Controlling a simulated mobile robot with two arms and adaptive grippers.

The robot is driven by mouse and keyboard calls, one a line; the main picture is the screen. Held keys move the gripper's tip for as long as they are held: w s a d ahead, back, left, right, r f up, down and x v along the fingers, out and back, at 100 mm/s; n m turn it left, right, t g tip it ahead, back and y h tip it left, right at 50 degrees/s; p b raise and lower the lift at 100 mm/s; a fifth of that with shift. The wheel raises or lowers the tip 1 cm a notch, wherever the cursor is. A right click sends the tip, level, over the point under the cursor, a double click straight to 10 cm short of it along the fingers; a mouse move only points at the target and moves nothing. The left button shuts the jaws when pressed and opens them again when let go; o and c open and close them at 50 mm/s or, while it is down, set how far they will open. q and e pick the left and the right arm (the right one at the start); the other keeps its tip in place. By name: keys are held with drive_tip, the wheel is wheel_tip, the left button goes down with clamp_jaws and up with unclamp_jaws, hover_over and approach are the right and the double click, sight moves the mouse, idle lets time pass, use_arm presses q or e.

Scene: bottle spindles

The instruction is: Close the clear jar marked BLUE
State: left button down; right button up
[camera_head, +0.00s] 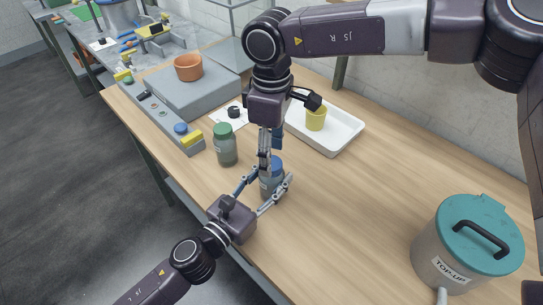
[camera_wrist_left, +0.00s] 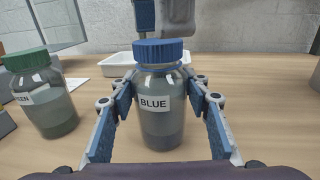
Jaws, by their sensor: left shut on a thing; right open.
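The clear jar marked BLUE (camera_wrist_left: 161,118) stands upright on the wooden table, with grey-blue contents in its lower part. Its blue lid (camera_wrist_left: 161,52) sits level on top; I cannot tell how tight it is. The jar also shows in the head view (camera_head: 270,186), partly hidden by my grippers. My left gripper (camera_head: 272,179) is shut on the jar, one finger on each side below the lid. My right gripper (camera_head: 270,152) points straight down at the lid from above, open. In the wrist view its fingers show at the top edge, above or just behind the lid.
A jar with a green lid (camera_head: 224,145) stands left of the blue one. A white tray (camera_head: 342,136) with a yellow cup (camera_head: 316,119) lies behind. A TOP-UP container (camera_head: 440,262) stands at the right. A grey platform (camera_head: 212,92) bears a terracotta pot (camera_head: 188,67). The table's middle right is clear.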

drive_tip(key=shift+r, duration=1.4)
